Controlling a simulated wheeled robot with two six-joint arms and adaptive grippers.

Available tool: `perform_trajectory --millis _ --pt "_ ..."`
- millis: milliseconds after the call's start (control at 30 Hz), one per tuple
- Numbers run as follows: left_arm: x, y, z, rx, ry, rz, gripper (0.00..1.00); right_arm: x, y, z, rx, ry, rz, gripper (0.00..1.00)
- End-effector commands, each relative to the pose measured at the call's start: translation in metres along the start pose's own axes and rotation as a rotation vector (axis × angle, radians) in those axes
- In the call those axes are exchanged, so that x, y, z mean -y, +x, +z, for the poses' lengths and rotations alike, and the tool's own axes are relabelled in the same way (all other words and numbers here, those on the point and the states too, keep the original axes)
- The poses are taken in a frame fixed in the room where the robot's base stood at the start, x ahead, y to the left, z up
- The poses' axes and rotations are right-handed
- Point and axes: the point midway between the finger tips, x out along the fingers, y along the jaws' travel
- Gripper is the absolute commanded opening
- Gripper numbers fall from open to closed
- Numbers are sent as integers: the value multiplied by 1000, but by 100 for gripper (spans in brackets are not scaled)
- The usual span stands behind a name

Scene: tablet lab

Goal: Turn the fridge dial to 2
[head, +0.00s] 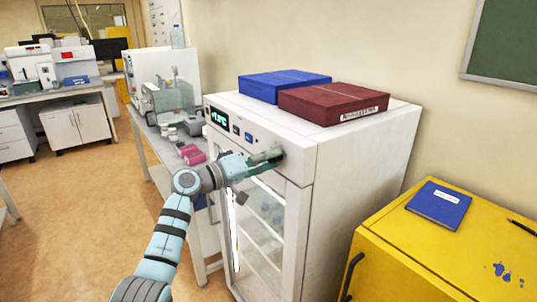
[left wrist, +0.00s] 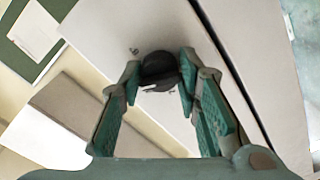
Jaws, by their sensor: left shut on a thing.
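The white fridge (head: 345,155) stands in the middle of the head view, with a glass door and a lit display (head: 219,117) on its top front panel. My left gripper (head: 274,156) reaches that panel at its right end. In the left wrist view my left gripper (left wrist: 160,82) has its two green fingers on either side of the black round dial (left wrist: 159,68), shut on it. Small marks show on the panel around the dial, too small to read. In the head view the dial is mostly hidden by the gripper. My right gripper is not in view.
A blue box (head: 283,84) and a dark red box (head: 333,102) lie on the fridge top. A yellow cabinet (head: 400,240) with a blue book (head: 438,203) stands at the right. A bench with lab equipment is behind on the left. The floor at left is clear.

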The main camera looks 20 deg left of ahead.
Motion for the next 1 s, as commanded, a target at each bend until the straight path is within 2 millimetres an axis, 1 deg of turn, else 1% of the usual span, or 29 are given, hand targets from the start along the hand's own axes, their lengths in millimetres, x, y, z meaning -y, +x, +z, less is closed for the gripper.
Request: perform_trajectory --millis 33,700,1000 --pt "-2 0 -1 1 -41 -1 2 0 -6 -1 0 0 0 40" --pt "-3 0 -2 0 -677 -2 2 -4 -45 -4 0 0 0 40" --pt "-2 0 -2 0 -961 -2 2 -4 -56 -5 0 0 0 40"
